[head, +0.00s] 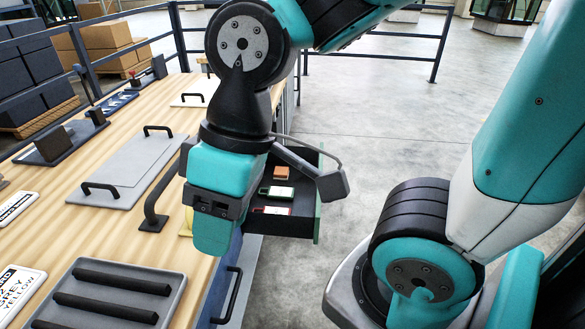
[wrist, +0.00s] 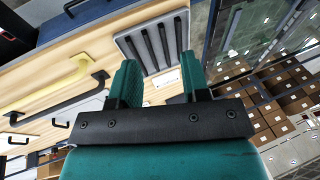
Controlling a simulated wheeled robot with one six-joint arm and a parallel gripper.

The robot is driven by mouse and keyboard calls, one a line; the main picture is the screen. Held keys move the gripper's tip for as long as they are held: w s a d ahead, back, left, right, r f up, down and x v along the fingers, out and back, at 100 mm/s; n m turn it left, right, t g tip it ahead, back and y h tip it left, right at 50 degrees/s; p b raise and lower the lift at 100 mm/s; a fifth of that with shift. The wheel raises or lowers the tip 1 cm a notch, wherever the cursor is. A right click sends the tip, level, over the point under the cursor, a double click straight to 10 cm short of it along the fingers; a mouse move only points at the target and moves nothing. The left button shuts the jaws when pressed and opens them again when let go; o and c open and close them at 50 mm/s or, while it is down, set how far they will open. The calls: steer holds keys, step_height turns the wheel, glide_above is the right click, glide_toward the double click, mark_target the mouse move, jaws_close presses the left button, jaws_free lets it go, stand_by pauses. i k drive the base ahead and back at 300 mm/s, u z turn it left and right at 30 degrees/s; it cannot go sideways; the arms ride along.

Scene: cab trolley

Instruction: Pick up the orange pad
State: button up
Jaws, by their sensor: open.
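The orange pad (head: 281,172) looks like a small orange block lying in the open dark drawer (head: 292,220), toward its far end in the head view. My gripper (head: 212,240) is beside the drawer, to the left of the pad in the head view, over the table's edge. In the wrist view my gripper's two teal fingers (wrist: 158,80) stand apart with nothing between them. The pad does not show in the wrist view. My arm hides part of the drawer's left side.
In the drawer, a green-edged white piece (head: 277,191) and a red-edged one (head: 270,210) lie nearer than the pad.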

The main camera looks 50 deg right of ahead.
mark_target(280, 173)
steer(key=z, duration=0.4)
steer(key=i, duration=0.9)
steer(key=z, duration=0.25)
